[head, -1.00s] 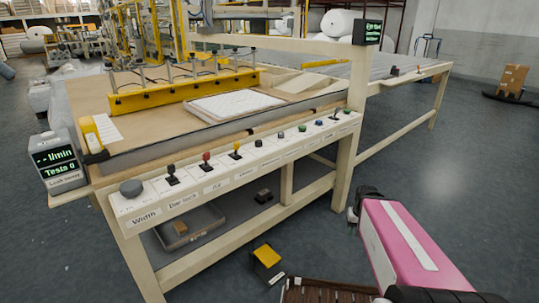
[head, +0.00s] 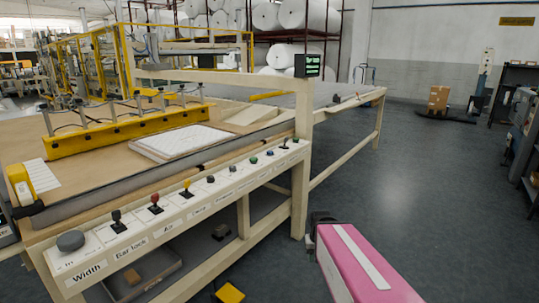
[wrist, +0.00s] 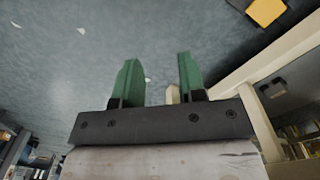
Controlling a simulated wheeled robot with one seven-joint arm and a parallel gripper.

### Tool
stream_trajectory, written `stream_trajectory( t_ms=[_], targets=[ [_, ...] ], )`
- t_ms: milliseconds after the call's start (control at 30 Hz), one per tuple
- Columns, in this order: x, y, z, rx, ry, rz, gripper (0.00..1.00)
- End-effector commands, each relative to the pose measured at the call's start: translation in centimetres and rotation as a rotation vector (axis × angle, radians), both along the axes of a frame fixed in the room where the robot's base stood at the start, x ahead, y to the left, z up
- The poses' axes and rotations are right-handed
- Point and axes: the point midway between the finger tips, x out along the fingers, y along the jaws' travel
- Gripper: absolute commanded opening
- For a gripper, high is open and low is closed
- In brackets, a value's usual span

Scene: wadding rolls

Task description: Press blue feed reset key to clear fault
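A row of controls runs along the white front rail (head: 175,222) of the feed table in the head view. A small blue key (head: 269,153) sits near its far right end, between a green one (head: 253,160) and a black lever (head: 284,144). Its label is too small to read. My gripper (wrist: 157,60) shows in the wrist view with two green fingers apart and nothing between them. It points over the grey floor beside a table leg. In the head view my pink arm is at the lower right, right of the rail; the fingers are not visible there.
Red (head: 155,203) and yellow (head: 187,188) levers and a grey width knob (head: 70,241) stand nearer on the rail. A table post (head: 300,185) rises just right of the row. A yellow-topped box (head: 230,293) is on the floor. Floor to the right is open.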

Motion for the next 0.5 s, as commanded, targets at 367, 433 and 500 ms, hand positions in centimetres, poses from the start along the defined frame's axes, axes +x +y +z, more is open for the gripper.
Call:
stream_trajectory(
  t_ms=[367,433,500],
  targets=[
    [0.00,0.00,0.00,0.000,0.000,0.000,0.00],
    [0.00,0.00,0.00,0.000,0.000,0.000,0.00],
    [0.00,0.00,0.00,0.000,0.000,0.000,0.00]
  ],
)
